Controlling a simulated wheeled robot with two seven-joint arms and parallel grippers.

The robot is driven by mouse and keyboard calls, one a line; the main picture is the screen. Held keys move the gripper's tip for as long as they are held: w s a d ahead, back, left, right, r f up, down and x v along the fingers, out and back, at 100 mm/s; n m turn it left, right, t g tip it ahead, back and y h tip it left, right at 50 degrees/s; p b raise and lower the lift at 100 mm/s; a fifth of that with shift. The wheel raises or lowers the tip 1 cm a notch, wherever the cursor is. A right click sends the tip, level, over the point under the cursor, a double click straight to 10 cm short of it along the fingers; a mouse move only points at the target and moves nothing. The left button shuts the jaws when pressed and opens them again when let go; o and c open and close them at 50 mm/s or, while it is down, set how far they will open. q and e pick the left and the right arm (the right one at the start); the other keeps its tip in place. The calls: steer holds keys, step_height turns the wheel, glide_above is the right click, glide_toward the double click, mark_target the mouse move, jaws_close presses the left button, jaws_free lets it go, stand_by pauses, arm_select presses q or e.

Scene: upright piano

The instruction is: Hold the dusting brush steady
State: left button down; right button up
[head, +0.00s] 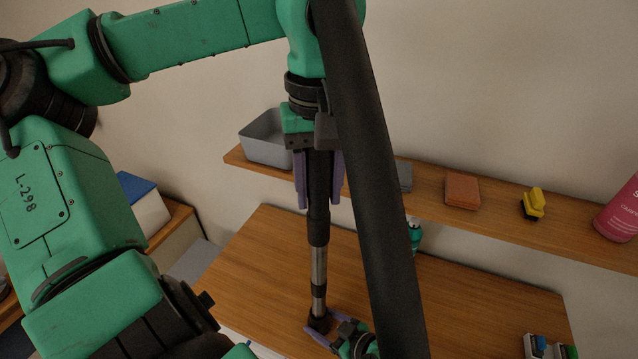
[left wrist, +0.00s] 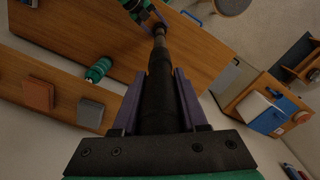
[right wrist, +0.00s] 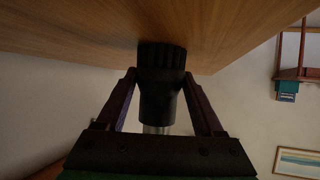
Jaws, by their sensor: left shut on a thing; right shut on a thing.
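The dusting brush (head: 318,265) stands roughly upright in the head view, with a black upper handle, a metal middle and a dark lower end. My left gripper (head: 319,204) is shut on the black upper handle, its purple fingers on either side. The handle (left wrist: 157,95) also runs between those fingers in the left wrist view. My right gripper (head: 321,330) is low down, shut on the brush's lower end. In the right wrist view the black bristled head (right wrist: 161,80) sits between the fingers, its bristles at the wooden surface (right wrist: 90,25); I cannot tell whether they touch.
A wall shelf (head: 410,203) carries a grey bin (head: 264,140), an orange-brown block (head: 462,190), a yellow item (head: 533,204) and a pink bottle (head: 619,215). A green bottle (left wrist: 98,70) stands near the wooden top. A thick dark tube (head: 375,170) crosses the head view.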

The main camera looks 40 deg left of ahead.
mark_target(319, 153)
arm_select(q)
steer(key=shift+f, duration=0.4)
steer(key=shift+c, duration=1.8)
jaws_free()
steer(key=shift+r, duration=0.1)
step_height(319, 153, up, 12)
steer(key=shift+d+f, duration=0.1)
arm_select(e)
steer(key=o, duration=1.6)
steer(key=shift+c, duration=0.2)
